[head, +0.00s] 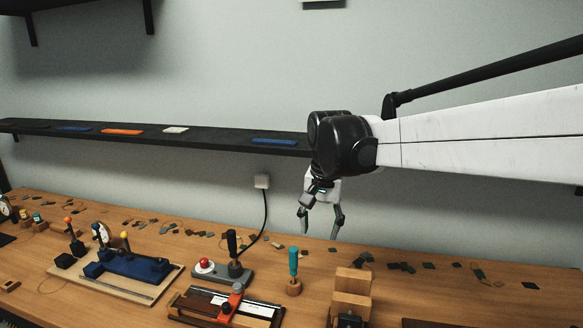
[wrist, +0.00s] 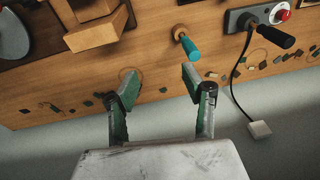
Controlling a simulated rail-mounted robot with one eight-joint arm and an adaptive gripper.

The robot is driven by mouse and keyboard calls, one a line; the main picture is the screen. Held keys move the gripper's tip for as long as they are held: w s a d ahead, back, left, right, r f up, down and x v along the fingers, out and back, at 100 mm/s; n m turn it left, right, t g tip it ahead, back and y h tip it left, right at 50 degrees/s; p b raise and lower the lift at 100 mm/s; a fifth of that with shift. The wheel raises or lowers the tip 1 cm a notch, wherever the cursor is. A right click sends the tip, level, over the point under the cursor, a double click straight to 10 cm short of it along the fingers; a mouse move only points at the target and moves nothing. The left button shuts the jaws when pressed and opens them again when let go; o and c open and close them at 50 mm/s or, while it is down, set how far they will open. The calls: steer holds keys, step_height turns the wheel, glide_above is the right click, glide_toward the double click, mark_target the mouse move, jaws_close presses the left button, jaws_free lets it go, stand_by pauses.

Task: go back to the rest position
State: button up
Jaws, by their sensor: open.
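My gripper (head: 319,226) hangs from my arm above the back part of the bench, fingers pointing down. Its two fingers are spread apart with nothing between them. In the wrist view the open fingers (wrist: 158,86) show against the bench top and the pale wall. A teal-handled tool (head: 294,264) stands in a round wooden holder just below and left of my gripper; it also shows in the wrist view (wrist: 190,47), apart from the fingers.
A wooden block stack (head: 350,290) stands at front right. A base with a red button and black lever (head: 222,272) and a blue fixture (head: 135,264) stand left. Small dark pieces lie along the back of the bench (head: 500,270). A dark wall shelf (head: 200,139) runs behind my arm.

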steer(key=s+d+t, duration=0.1)
steer(key=s+d, duration=0.2)
steer(key=s, duration=0.1)
steer(key=s+d+n+t, duration=0.1)
steer(key=s+d, duration=0.1)
steer(key=s, duration=0.3)
steer(key=s+d+t, duration=0.1)
steer(key=s+d, duration=0.2)
steer(key=s, duration=0.1)
steer(key=shift+s+d+r+n, duration=0.25)
steer(key=shift+s+d+n, duration=0.05)
steer(key=shift+d+n, duration=0.1)
steer(key=s+d+f+t, duration=0.1)
steer(key=s+d+f, duration=0.1)
steer(key=s, duration=0.3)
steer(key=s+d+f+n+t, duration=0.1)
steer(key=s+d+f, duration=0.1)
steer(key=s+f, duration=0.2)
steer(key=shift+s+d+n+t+b, duration=0.3)
steer(key=shift+s, duration=0.55)
